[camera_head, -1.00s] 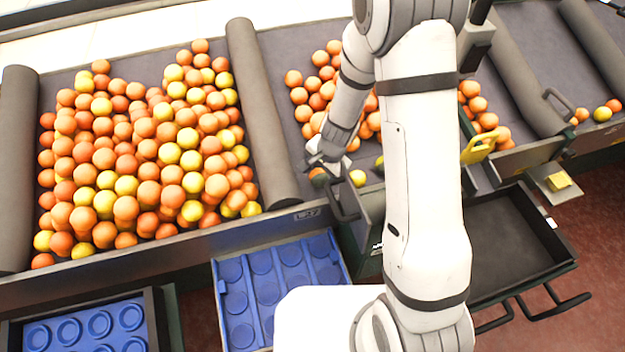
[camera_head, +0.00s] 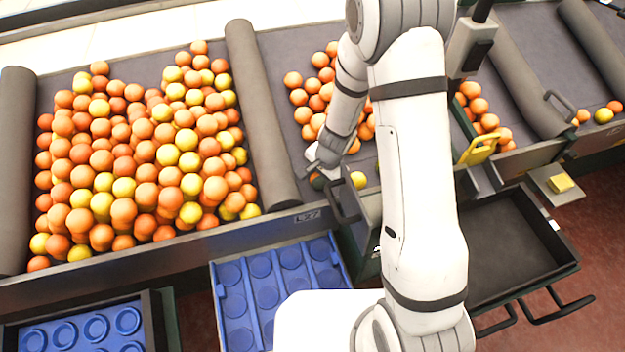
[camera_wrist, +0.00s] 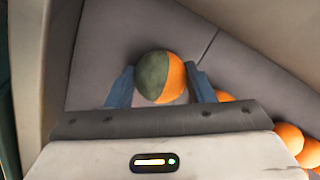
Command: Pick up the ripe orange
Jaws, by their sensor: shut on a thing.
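A two-toned orange (camera_wrist: 151,78), dark green on one half and bright orange on the other, lies between the fingers of my gripper (camera_wrist: 162,84) in the wrist view. The blue-grey fingers flank it on both sides, and my gripper is shut on it. In the head view my gripper (camera_head: 323,168) points down at the front of the middle belt section, and only a small part of the two-toned orange (camera_head: 317,182) shows below it. Whether the fruit is off the belt cannot be told. More oranges (camera_head: 327,89) lie behind my gripper, partly hidden by my arm.
A yellow fruit (camera_head: 358,180) lies just right of my gripper. A large pile of orange and yellow fruit (camera_head: 145,192) fills the left section, beyond a grey roller (camera_head: 262,110). A blue tray (camera_head: 238,304) with round hollows and an empty black bin (camera_head: 515,245) stand in front.

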